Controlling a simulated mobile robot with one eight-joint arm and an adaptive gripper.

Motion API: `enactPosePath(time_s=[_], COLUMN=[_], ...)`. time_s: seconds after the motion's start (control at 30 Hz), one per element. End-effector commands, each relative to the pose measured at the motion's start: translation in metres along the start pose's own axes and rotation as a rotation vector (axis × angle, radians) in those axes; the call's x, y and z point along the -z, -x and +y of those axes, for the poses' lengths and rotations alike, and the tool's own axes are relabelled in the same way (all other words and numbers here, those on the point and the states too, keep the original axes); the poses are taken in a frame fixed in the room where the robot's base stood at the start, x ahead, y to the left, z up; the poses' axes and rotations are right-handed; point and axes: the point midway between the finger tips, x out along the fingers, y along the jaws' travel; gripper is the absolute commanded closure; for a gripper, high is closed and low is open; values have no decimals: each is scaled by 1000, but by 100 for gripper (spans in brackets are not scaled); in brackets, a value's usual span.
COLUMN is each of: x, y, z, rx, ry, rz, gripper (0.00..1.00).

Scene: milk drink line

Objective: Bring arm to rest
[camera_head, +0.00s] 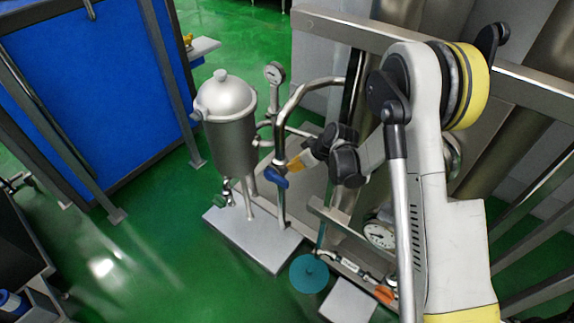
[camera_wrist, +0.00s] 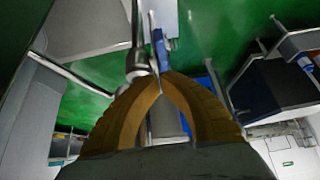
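My arm comes in from the right in the head view, bent at the elbow, with its dark wrist reaching left. My gripper (camera_head: 291,166) has orange fingers and points at a blue valve handle (camera_head: 275,179) on a steel pipe. In the wrist view, the fingers (camera_wrist: 161,80) curve together and their tips meet or nearly meet. The blue handle shows just beyond the tips in that view (camera_wrist: 160,48). I cannot tell whether the tips touch it. Nothing is clearly held between the fingers.
A steel vessel (camera_head: 228,138) stands left of my gripper, with a pressure gauge (camera_head: 274,74) behind it. Bent pipe (camera_head: 298,95) rises close to my wrist. Another gauge (camera_head: 380,234) and an orange handle (camera_head: 384,293) lie below. Green floor at left is open before a blue panel (camera_head: 95,85).

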Motion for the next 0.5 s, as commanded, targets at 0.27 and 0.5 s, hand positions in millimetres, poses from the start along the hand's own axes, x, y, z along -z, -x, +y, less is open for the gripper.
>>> enactPosePath(time_s=[0.27,0.5], x=[-6,-8], y=[40,44], z=[1,0], rx=[-2,-2], ry=[-1,-1], rz=[0,-1], gripper=[100,100])
